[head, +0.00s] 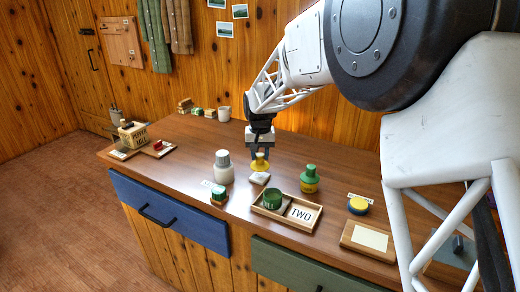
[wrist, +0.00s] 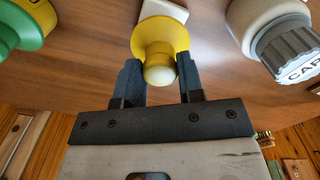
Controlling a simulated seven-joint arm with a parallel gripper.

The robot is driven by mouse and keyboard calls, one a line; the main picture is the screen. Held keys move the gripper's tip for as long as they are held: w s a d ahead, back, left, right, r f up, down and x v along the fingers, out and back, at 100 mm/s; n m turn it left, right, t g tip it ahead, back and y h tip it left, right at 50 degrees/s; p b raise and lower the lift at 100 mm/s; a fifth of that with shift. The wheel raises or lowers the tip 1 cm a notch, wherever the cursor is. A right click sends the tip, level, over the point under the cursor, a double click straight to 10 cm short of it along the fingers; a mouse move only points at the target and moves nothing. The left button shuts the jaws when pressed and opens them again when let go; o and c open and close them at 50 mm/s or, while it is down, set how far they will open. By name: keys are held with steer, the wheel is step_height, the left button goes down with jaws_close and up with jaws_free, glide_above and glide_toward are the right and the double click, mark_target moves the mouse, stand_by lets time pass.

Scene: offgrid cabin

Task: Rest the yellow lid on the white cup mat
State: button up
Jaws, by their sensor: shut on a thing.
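The yellow lid (head: 260,165) is a flared disc with a knob. My gripper (head: 260,154) points down and is shut on the knob, with the flared part facing down. In the wrist view the lid (wrist: 161,36) sits between the two fingertips (wrist: 161,76), its pale knob end towards the camera. The white cup mat (head: 260,179) is a small square on the table, just in front of and below the lid in the head view. It shows partly behind the lid in the wrist view (wrist: 165,10). I cannot tell whether the lid touches it.
A white bottle with a grey cap (head: 223,167) stands left of the mat. A green-and-yellow bottle (head: 309,179) stands right. A wooden tray (head: 268,212) with a green tin and a "TWO" card lies in front. The table behind the gripper is mostly clear.

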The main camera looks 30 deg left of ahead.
steer(key=shift+f, duration=1.1)
steer(key=shift+f, duration=0.6)
stand_by(3.0)
steer(key=o, duration=1.6)
steer(key=shift+r, duration=0.15)
steer(key=shift+r, duration=3.35)
